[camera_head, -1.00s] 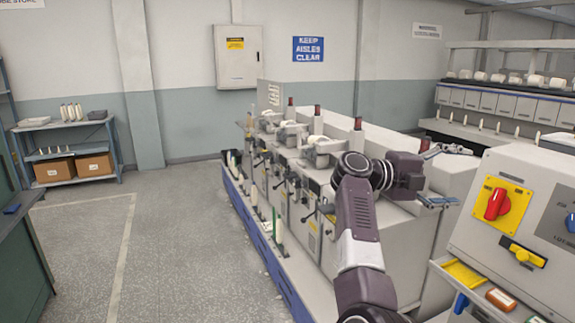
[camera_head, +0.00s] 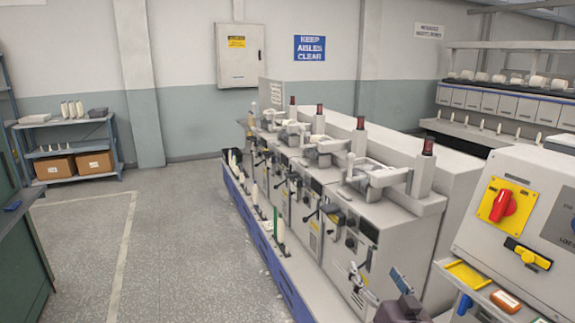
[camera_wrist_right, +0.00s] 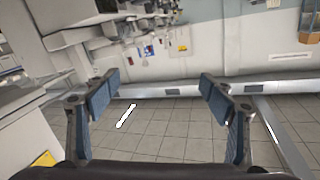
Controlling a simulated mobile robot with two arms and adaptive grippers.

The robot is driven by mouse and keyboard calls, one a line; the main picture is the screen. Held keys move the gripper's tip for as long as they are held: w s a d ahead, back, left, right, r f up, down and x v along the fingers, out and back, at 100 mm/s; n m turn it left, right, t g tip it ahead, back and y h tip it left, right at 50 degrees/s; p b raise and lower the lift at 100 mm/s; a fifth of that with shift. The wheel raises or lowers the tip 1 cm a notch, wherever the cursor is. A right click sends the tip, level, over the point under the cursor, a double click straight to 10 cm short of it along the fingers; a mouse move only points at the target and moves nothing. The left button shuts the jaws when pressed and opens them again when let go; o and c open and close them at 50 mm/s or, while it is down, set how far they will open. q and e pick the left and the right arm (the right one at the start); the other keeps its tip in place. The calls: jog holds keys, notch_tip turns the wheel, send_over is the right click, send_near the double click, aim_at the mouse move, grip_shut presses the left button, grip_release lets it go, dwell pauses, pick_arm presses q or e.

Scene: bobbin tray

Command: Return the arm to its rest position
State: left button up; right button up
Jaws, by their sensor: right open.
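My right gripper (camera_head: 403,283) shows at the bottom of the head view, low in front of the winding machine (camera_head: 398,235). Only its end shows there; the rest of the arm is out of the picture. In the right wrist view the two blue-padded fingers (camera_wrist_right: 160,97) stand wide apart with nothing between them. The tiled floor and the machines lie beyond them, and the view is turned on its side. My left gripper is not in view.
A control cabinet with a red switch (camera_head: 503,206) and a small tray of parts (camera_head: 468,275) stands close on the right. A green bench (camera_head: 22,255) is at the left edge. The aisle floor (camera_head: 170,240) between is clear.

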jog(key=s+a+f+n+g, duration=0.3)
jog(key=s+f+g, duration=0.5)
jog(key=s+f, duration=1)
jog(key=s+d+f+g+h, duration=0.1)
jog(key=s+f+g, duration=0.2)
jog(key=s, duration=0.8)
jog(key=s+d+f+g+h, duration=0.1)
jog(key=s+d+f+g, duration=0.15)
jog(key=s, duration=0.75)
notch_tip(320, 180, down, 25)
jog(key=s+a+n+g, duration=0.1)
jog(key=s+g, duration=0.1)
jog(key=s+d+f+g, duration=0.1)
jog(key=s+d+f, duration=0.2)
jog(key=s+f, duration=1.4)
jog(key=shift+f+b, duration=0.2)
jog(key=shift+b, duration=0.2)
